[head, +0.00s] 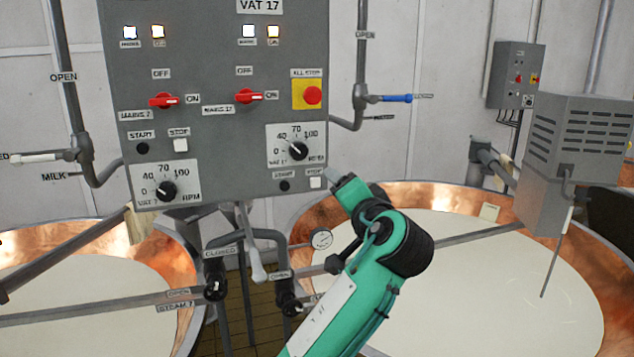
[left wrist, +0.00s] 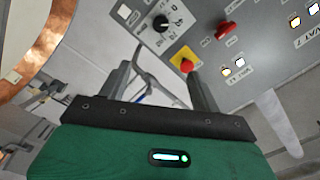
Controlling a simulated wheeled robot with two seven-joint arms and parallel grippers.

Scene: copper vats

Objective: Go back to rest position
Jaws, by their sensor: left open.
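My left gripper (head: 340,182) is at the lower right corner of the grey control panel (head: 215,60) in the head view, on a green arm rising from the bottom. In the left wrist view its two grey fingers (left wrist: 160,72) stand wide apart with nothing held between them. The red all-stop button (left wrist: 187,65) on its yellow plate shows behind the finger gap, close to one finger. I cannot tell whether the gripper touches the panel. My right gripper is in neither view.
Copper vats of white liquid stand at left (head: 70,238) and right (head: 420,200). Red mains switches (head: 163,100) and black speed knobs (head: 297,151) stick out of the panel. Pipes with valves (head: 215,285) run below it. A grey vented box (head: 575,150) hangs over the right vat.

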